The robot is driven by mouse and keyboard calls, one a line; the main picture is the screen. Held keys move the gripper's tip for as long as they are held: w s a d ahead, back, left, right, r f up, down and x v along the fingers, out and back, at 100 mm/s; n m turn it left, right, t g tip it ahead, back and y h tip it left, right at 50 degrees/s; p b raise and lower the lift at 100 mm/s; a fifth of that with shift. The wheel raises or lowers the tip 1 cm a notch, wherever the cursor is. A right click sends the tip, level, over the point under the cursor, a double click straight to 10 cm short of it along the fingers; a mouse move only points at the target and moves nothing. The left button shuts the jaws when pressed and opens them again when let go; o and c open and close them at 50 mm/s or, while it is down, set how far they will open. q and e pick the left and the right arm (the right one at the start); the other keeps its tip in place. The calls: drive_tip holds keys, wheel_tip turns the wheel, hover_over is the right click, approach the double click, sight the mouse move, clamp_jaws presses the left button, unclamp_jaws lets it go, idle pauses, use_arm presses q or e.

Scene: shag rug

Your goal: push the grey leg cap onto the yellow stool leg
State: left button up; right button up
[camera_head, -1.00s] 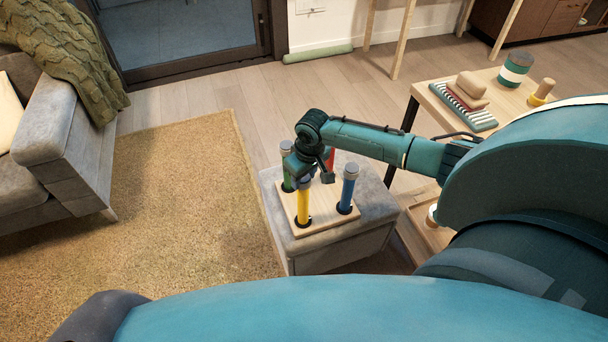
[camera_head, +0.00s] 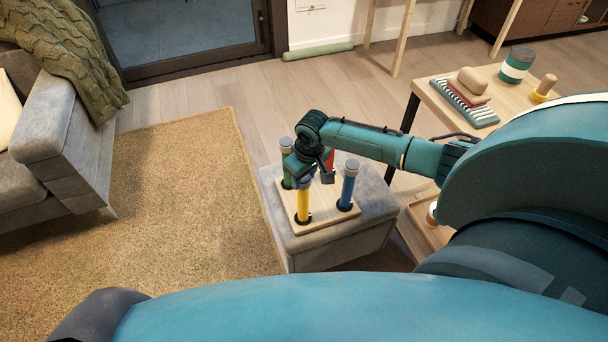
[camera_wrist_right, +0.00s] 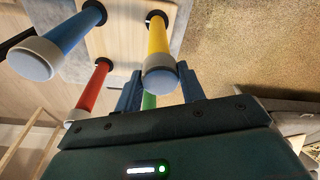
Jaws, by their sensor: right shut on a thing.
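The yellow stool leg (camera_head: 303,206) stands upright on the light wooden stool seat (camera_head: 325,222). It also shows in the right wrist view (camera_wrist_right: 158,40). The grey leg cap (camera_wrist_right: 160,78) is at the leg's free end, in line with it; I cannot tell how far it is seated. My right gripper (camera_head: 304,180) is at the top of the yellow leg. In the right wrist view its fingers (camera_wrist_right: 160,84) are on either side of the cap, shut on it. My left gripper is not in view.
Blue (camera_head: 347,188), green (camera_head: 286,168) and red (camera_wrist_right: 93,88) legs stand close around the yellow one; the blue one has a grey cap. The seat rests on a grey ottoman (camera_head: 340,250). A side table (camera_head: 512,95) with several objects is at right.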

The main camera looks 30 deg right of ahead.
drive_tip(key=shift+f, duration=0.35)
idle(0.3)
drive_tip(key=o, duration=1)
drive_tip(key=shift+o, duration=0.2)
